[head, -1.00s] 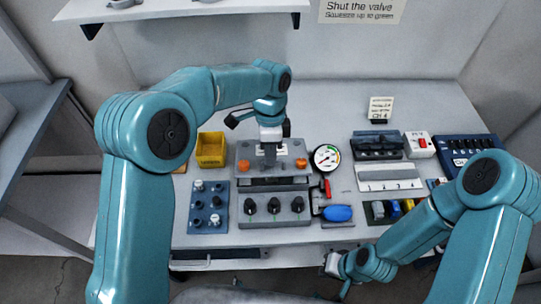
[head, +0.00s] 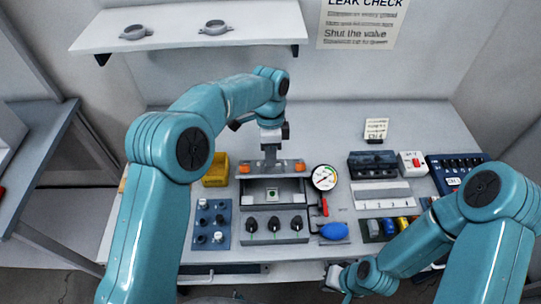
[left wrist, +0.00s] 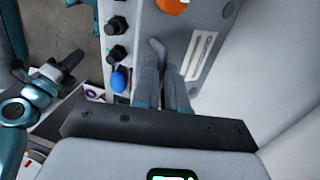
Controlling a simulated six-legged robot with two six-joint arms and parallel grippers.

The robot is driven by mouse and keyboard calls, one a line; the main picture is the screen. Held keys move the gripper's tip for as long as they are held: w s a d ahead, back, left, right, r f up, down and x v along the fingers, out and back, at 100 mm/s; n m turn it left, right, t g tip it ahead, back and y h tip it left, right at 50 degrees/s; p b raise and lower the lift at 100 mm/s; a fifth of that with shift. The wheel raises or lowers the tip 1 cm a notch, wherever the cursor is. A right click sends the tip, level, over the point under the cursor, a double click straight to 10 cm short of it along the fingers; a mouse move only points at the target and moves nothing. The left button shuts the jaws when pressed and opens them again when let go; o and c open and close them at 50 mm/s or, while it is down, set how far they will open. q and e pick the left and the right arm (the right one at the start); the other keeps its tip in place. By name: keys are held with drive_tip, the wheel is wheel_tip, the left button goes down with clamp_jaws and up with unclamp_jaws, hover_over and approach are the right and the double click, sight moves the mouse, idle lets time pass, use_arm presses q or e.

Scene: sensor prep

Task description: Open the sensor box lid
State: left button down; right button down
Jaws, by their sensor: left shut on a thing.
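The grey sensor box (head: 250,197) stands at the middle of the bench, with control knobs along its front. Its lid (head: 255,171), with an orange latch (head: 299,168) at each side, is tilted up at the back. A small green-marked part (head: 272,195) shows inside the opening. My left gripper (head: 270,150) is above the box, shut on the lid's grip. In the left wrist view its fingers (left wrist: 166,85) lie close together against the lid's labelled face (left wrist: 199,62); the grip between them is mostly hidden. My right gripper (head: 335,278) is low at the bench's front edge; its jaws are unclear.
A round gauge (head: 324,177) and a blue bulb (head: 334,231) stand right of the box. A yellow bin (head: 215,174) and a blue block with posts (head: 211,224) stand left. Trays and switch boxes fill the right side.

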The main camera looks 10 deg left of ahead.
use_arm(q)
drive_tip(key=shift+w+a+f, duration=0.15)
drive_tip(key=shift+w+f, duration=0.05)
drive_tip(key=shift+f, duration=0.25)
drive_tip(key=c, duration=1.6)
unclamp_jaws()
drive_tip(key=o, duration=0.4)
drive_tip(key=shift+w+f, duration=0.15)
drive_tip(key=shift+w, duration=0.15)
drive_tip(key=shift+w+a+f, duration=0.1)
drive_tip(key=shift+w+f, duration=0.1)
drive_tip(key=shift+w, duration=0.15)
drive_tip(key=shift+s+r, duration=0.45)
drive_tip(key=shift+s, duration=0.1)
drive_tip(key=shift+w+f, duration=0.15)
drive_tip(key=shift+w, duration=0.2)
drive_tip(key=shift+s, duration=0.15)
